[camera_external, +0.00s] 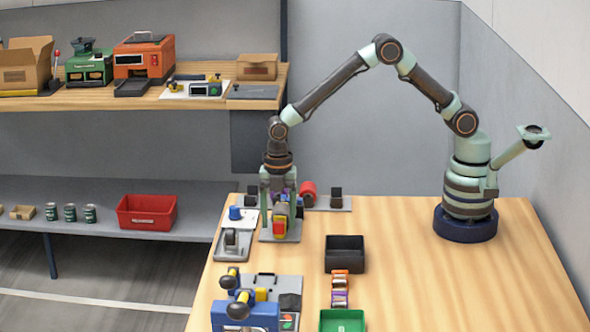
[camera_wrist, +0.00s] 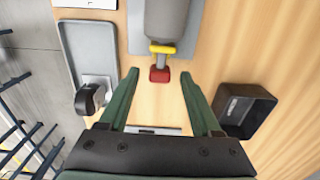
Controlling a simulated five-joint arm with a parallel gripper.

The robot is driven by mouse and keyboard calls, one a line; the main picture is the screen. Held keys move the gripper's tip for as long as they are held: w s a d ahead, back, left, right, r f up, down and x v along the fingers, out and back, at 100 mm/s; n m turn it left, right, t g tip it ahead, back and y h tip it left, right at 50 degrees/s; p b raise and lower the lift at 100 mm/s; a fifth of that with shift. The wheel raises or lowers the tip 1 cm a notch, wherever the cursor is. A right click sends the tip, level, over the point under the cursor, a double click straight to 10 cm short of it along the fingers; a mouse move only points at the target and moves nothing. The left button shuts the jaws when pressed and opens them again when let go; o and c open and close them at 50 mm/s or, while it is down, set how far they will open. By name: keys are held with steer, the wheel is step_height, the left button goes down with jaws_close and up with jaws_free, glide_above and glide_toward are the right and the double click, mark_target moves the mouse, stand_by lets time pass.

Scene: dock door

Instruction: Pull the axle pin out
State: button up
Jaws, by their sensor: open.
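The axle pin shows in the wrist view as a red end (camera_wrist: 159,75) below a yellow collar (camera_wrist: 163,48), against a grey rounded body (camera_wrist: 168,20). The red and yellow piece also shows in the external view (camera_external: 280,227), low on a grey base plate at the table's left side. My gripper (camera_external: 280,208) points down over this fixture, its green fingers on either side. In the wrist view my gripper (camera_wrist: 160,73) is open, with the red end between the fingertips and gaps on both sides. The pin's shaft is hidden.
A grey tray with a dark-topped part (camera_wrist: 90,98) stands left of my gripper. A black bin (camera_external: 345,253) stands to the right. A blue machine (camera_external: 245,312) and a green tray (camera_external: 342,320) are nearer the front. The table's right side is clear.

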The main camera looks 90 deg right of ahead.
jaws_close()
stand_by(1.3)
